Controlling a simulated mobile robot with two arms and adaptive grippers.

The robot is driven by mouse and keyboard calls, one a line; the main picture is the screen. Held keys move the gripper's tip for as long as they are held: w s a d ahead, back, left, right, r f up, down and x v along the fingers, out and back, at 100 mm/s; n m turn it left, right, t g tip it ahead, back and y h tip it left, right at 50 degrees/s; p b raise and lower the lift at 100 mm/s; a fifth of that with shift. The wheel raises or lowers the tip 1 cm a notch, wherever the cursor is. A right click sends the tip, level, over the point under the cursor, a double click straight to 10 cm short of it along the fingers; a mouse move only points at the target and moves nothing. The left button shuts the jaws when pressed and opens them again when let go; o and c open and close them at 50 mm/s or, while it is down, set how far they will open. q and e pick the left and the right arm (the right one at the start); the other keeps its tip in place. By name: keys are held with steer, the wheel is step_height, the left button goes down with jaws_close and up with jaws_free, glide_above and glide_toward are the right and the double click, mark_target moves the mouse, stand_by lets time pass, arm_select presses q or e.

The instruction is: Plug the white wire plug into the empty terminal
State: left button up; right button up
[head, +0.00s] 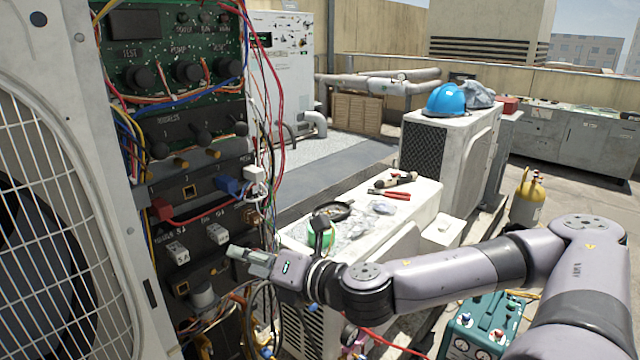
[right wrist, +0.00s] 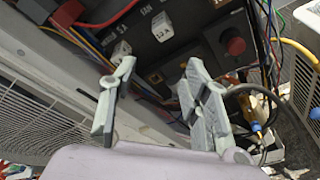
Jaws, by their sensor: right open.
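A white plug-like block (head: 254,173) sits at the right edge of the open control panel, with a pale wire loop just below it. A blue plug (head: 228,186) and a red plug (head: 162,209) are on the same terminal row, with an empty-looking square socket (head: 189,191) between them. Another square socket (head: 182,288) is lower down; a socket also shows between my fingers in the right wrist view (right wrist: 155,78). My right gripper (head: 240,254) is in front of the lower panel. Its fingers (right wrist: 155,92) are apart and hold nothing. My left gripper is out of view.
Two white labelled blocks (head: 178,253) (head: 217,234) are on the lower panel. Loose coloured wires hang along its right side. A white unit (head: 430,190) with pliers (head: 390,195) and other tools stands to the right. A fan grille (head: 45,220) is on the left.

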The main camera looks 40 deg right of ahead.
steer(key=s+d+r+n, duration=0.2)
steer(key=d+r+n, duration=0.4)
steer(key=r, duration=0.2)
steer(key=n+h, duration=0.2)
steer(key=n, duration=0.1)
glide_toward(260, 171)
steer(key=shift+m+t, duration=0.3)
steer(key=w+p, duration=0.2)
steer(key=p, duration=0.1)
steer(key=w+f+p, duration=0.1)
steer(key=w+p, duration=0.2)
steer(key=p, duration=0.1)
steer(key=shift+w+a+f, duration=0.15)
steer(key=shift+w, duration=0.15)
steer(key=w+p, duration=0.2)
steer(key=w, duration=0.1)
steer(key=shift+w+a+f, duration=0.1)
steer(key=shift+w+f, duration=0.15)
steer(key=shift+w, duration=0.1)
steer(key=shift+w+a+f+p, duration=0.1)
steer(key=shift+w+f+p, duration=0.1)
steer(key=shift+w, duration=0.25)
steer(key=shift+w+f+p, duration=0.15)
steer(key=shift+w, duration=0.3)
jaws_close()
